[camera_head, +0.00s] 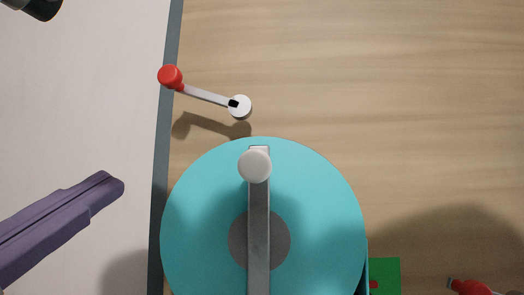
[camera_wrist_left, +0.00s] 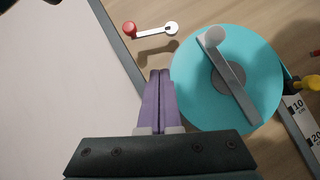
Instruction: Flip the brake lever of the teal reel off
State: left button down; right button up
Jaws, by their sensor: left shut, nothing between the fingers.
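The teal reel (camera_head: 200,225) lies at the lower middle of the head view, with a grey crank arm (camera_head: 258,225) and a pale round knob (camera_head: 255,166) across it. Just above it is a lever with a red ball end (camera_head: 171,77), a thin metal rod and a white pivot (camera_head: 240,106); the rod slopes up to the left from the pivot. The left wrist view also shows the reel (camera_wrist_left: 195,85) and the lever's red end (camera_wrist_left: 129,28). My left gripper (camera_head: 118,184) is shut and empty, left of the reel and below the lever, apart from both. My right gripper is not in view.
A dark edge strip (camera_head: 165,120) separates the wooden surface from the pale area on the left. A green block (camera_head: 385,275) and another red-ended part (camera_head: 468,286) are at the lower right. A numbered scale (camera_wrist_left: 300,112) shows in the left wrist view.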

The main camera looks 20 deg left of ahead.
pick_arm(q)
jog(key=n+y, duration=0.1)
jog(key=n, duration=0.1)
jog(key=a+r+n+y, duration=0.1)
jog(key=a+n+y, duration=0.1)
jog(key=n+y, duration=0.1)
jog(key=shift+s+a+r+n+t, duration=0.1)
jog(key=shift+a+r+n+t, duration=0.1)
jog(key=shift+n+t, duration=0.15)
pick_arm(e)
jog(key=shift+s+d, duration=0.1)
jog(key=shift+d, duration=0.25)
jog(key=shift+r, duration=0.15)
pick_arm(q)
jog(key=p, duration=1.1)
send_near(206, 92)
jog(key=w+a+r, duration=0.1)
jog(key=a+r, duration=0.2)
jog(key=a, duration=0.1)
jog(key=shift+w, duration=0.2)
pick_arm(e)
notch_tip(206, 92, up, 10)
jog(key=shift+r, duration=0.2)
pick_arm(q)
jog(key=shift+r, duration=0.1)
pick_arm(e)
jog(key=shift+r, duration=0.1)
